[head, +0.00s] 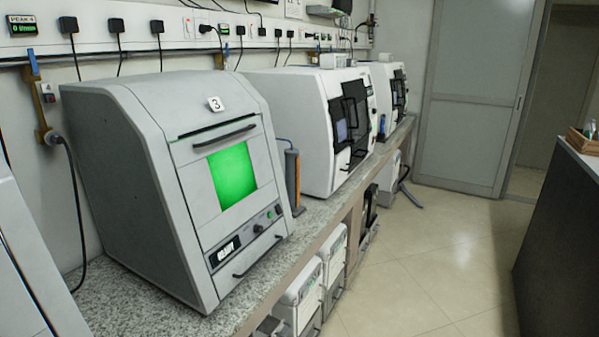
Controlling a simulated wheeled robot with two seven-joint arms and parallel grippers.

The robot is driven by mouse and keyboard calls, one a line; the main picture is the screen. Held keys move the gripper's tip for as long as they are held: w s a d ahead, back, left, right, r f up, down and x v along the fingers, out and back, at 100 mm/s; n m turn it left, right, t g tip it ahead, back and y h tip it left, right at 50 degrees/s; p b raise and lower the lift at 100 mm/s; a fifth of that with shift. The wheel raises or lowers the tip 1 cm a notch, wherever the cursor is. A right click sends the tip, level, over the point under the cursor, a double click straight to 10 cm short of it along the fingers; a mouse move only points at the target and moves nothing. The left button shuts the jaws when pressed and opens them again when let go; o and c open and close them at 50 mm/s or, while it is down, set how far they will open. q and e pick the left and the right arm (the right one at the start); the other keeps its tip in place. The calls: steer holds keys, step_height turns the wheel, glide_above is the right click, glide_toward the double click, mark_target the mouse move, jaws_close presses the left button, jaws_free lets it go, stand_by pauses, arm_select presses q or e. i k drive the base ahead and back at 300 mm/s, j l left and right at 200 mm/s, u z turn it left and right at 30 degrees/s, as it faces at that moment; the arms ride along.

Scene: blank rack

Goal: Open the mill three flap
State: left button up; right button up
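Mill three (140,185) is a grey box-shaped machine with a "3" label (215,104) on its sloped top, standing on the speckled counter at left centre. Its front flap (199,187) has a dark bar handle (224,135) along the top edge and a window glowing green. The flap looks shut, flush with the front. Below it are a small display (225,251), knobs, and a lower drawer with its own dark handle (257,258). Neither of my grippers is in view.
The granite counter (245,292) runs back along the wall, with more white mills (300,115) beyond. An orange-and-grey cylinder (292,178) stands right of mill three. White units (300,295) sit below the counter. The tiled floor (430,262) is clear; a dark cabinet (560,240) stands at right.

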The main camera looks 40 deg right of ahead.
mark_target(242, 174)
steer(key=z, duration=0.95)
